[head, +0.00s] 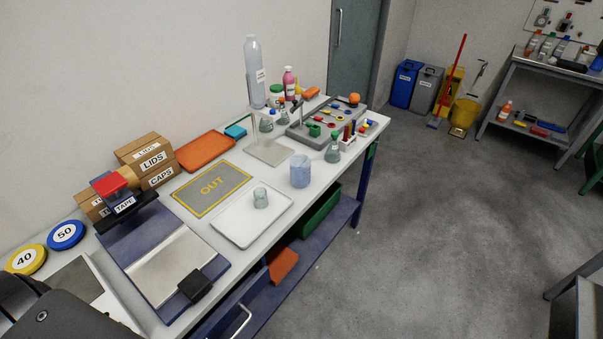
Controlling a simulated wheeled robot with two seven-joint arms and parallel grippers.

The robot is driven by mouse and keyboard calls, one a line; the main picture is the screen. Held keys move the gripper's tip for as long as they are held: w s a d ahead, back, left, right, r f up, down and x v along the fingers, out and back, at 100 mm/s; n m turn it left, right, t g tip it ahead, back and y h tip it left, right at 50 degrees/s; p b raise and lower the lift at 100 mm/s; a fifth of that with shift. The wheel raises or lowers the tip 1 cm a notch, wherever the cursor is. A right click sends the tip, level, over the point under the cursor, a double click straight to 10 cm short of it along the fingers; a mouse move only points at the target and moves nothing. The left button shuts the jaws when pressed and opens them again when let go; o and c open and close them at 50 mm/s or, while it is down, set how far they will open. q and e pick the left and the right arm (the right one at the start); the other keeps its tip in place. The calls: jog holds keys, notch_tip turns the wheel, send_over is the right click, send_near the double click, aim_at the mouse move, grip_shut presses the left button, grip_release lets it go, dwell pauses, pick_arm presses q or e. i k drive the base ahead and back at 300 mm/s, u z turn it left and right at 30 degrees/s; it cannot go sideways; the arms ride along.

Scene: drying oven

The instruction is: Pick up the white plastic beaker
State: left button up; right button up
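A bluish-white, cloudy beaker (300,172) stands upright on the white bench top (331,158), near its front edge and right of the tray. It looks like the plastic one, though its colour reads pale blue here. A smaller clear grey beaker (261,197) stands upright on the white tray (226,225). Neither of my grippers shows. A dark piece at the bottom left corner seems to be part of my own body.
Behind the beaker are a stand with a white base (269,151), flasks (332,151) and a grey block (325,120) with coloured pieces. Open floor (430,230) lies right.

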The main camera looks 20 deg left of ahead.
aim_at(300, 164)
jog(key=z, duration=1.1)
jog(key=i, duration=3)
jog(key=u, duration=2.9)
